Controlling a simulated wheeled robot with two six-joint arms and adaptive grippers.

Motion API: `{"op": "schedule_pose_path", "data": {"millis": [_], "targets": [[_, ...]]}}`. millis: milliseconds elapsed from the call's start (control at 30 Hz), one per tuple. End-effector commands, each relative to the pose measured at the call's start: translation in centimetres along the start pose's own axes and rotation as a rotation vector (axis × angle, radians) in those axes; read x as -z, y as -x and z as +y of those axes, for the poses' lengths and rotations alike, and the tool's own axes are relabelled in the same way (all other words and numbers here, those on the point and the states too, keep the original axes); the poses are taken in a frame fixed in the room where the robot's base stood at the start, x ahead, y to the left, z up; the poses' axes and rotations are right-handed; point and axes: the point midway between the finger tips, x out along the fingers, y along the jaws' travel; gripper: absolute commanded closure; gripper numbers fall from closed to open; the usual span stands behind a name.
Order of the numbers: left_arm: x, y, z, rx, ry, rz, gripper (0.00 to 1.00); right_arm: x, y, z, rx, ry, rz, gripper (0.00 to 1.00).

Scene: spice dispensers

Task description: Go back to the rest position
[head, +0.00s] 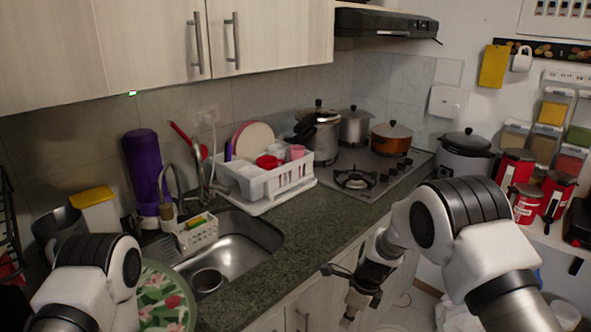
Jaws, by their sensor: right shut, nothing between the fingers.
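My right arm reaches in from the lower right, bent at the elbow, with its forearm hanging downward. My right gripper (350,314) points down in front of the cabinet fronts below the counter, shut and empty. It is apart from the counter edge and touches nothing that I can see. My left arm shows only as a white and black joint at the lower left; its gripper is out of view. The spice dispensers (543,148) hang on the wall at the right, with yellow, green and red contents, well away from my right gripper.
The green counter (262,262) holds a sink (232,240), a white dish rack (278,184) and a stove (368,174) with pots. Red canisters (526,204) stand on a white shelf (540,233) at the right. A floral round item (160,300) lies near my left arm.

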Motion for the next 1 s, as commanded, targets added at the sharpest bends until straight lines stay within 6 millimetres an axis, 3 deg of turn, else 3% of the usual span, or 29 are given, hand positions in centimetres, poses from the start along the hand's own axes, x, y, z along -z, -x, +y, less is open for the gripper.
{"op": "schedule_pose_path", "data": {"millis": [100,267,400,500,600,733,833,1000], "targets": [[0.0,0.0,0.0,0.0,0.0,0.0,0.0,6.9,-5.3,4.8,-0.126,-0.045,0.097,1.0],[0.0,0.0,0.0,0.0,0.0,0.0,0.0,17.2,-10.5,12.5,-0.222,0.143,0.218,1.0],[0.0,0.0,0.0,0.0,0.0,0.0,0.0,25.7,-12.2,20.8,-0.301,0.568,0.262,1.0],[0.0,0.0,0.0,0.0,0.0,0.0,0.0,29.4,-11.3,26.0,-0.323,1.031,0.228,1.0],[0.0,0.0,0.0,0.0,0.0,0.0,0.0,29.8,-9.9,27.7,-0.265,1.47,0.19,1.0],[0.0,0.0,0.0,0.0,0.0,0.0,0.0,28.4,-9.6,26.1,-0.144,1.855,0.212,1.0],[0.0,0.0,0.0,0.0,0.0,0.0,0.0,28.0,-9.7,25.2,-0.118,1.973,0.233,1.0],[0.0,0.0,0.0,0.0,0.0,0.0,0.0,28.1,-9.7,25.2,-0.123,1.995,0.233,1.0]]}}
